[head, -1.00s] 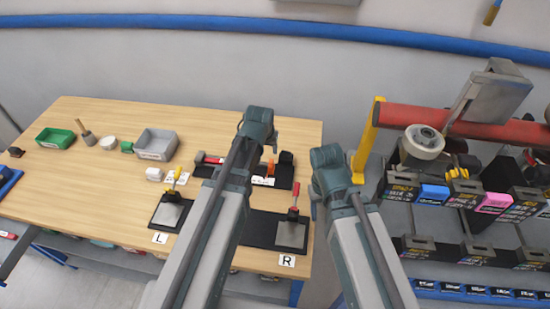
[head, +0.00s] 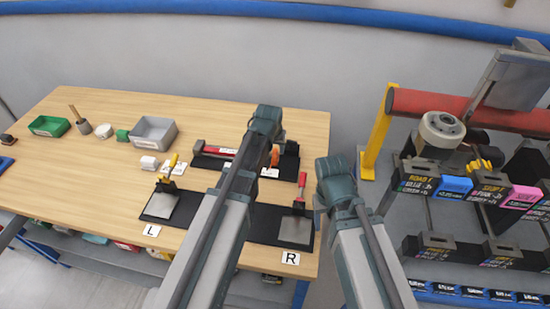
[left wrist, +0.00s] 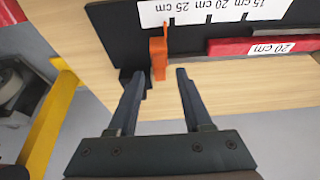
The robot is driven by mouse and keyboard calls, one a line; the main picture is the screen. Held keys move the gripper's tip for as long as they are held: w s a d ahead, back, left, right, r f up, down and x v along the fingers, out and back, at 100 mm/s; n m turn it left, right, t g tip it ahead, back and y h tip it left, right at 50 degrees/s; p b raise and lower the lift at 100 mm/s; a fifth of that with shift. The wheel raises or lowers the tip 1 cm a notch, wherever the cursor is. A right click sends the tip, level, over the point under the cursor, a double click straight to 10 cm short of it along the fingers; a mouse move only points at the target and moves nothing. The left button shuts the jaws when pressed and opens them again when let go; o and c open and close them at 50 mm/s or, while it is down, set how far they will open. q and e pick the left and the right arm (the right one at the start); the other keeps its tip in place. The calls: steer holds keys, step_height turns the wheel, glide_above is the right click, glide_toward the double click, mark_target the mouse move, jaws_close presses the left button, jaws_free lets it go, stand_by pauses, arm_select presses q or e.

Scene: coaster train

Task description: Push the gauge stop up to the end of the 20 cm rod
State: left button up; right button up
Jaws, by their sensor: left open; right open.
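The orange gauge stop (left wrist: 158,55) stands at the edge of the black gauge board (left wrist: 110,22); it also shows in the head view (head: 275,156). A red rod labelled 20 cm (left wrist: 285,46) lies along the gauge, with a gap between its near end and the stop. In the head view the rod (head: 216,151) lies left of the stop, partly behind my left arm. My left gripper (left wrist: 159,74) is open and empty, its fingertips apart on either side of the stop's lower end in the picture. Contact cannot be told. My right gripper is hidden; only its arm shows.
A dark block (left wrist: 132,82) sits at the gauge's end beside the left finger. Two black mats with L (head: 152,231) and R (head: 290,258) labels lie nearer me. A grey bin (head: 154,133) and green bin (head: 48,126) stand left. A yellow post (head: 378,135) and rack stand right.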

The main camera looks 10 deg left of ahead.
arm_select(q)
steer(key=shift+b+x, duration=0.55)
steer(key=shift+x, duration=0.55)
steer(key=shift+r, duration=0.1)
steer(key=shift+c, duration=0.3)
jaws_close()
